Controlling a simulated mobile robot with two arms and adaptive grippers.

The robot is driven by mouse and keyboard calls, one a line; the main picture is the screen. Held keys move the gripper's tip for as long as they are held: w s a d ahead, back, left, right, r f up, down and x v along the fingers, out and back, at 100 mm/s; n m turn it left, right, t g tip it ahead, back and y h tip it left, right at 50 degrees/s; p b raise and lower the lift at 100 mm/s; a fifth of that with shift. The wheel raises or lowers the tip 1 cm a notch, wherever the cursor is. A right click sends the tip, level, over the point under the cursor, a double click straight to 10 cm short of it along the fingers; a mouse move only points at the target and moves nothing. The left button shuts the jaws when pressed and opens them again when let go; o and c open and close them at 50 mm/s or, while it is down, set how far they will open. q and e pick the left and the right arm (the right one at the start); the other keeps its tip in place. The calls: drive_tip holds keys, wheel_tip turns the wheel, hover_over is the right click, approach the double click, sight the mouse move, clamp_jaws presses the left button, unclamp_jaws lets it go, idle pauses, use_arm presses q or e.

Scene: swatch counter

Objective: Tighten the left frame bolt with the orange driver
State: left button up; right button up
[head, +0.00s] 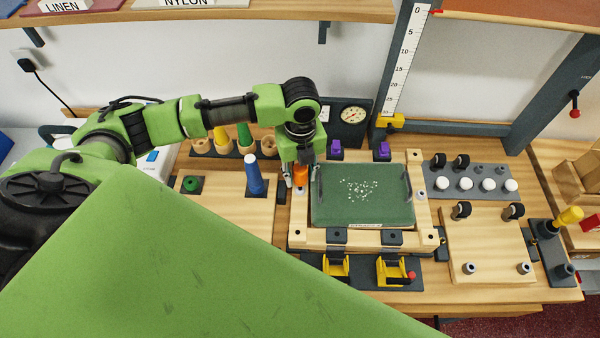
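The orange driver (300,175) stands about upright at the left bar of the wooden frame (427,198), near its back left corner. My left gripper (299,172) points down over the driver, with its fingers close around the orange handle. I cannot tell whether they press on it. The left frame bolt is not visible; the driver and gripper cover that spot. A dark green panel (345,212) with pale specks lies inside the frame. My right gripper is not in view.
A blue-handled tool (254,176) stands on the board to the left. Yellow clamps (394,270) sit at the frame's front, purple blocks (382,150) behind it. A gauge post (405,60) rises at the back. My own green arm part hides the front left.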

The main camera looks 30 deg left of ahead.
use_arm(q)
drive_tip(key=n, duration=0.5)
drive_tip(key=shift+d+n, duration=0.1)
drive_tip(key=shift+n, duration=0.3)
drive_tip(key=n, duration=0.4)
drive_tip(key=shift+w+n, duration=0.1)
drive_tip(key=shift+n, duration=0.3)
clamp_jaws()
drive_tip(key=m, duration=1.5)
drive_tip(key=shift+s, duration=0.2)
unclamp_jaws()
drive_tip(key=shift+f, duration=0.1)
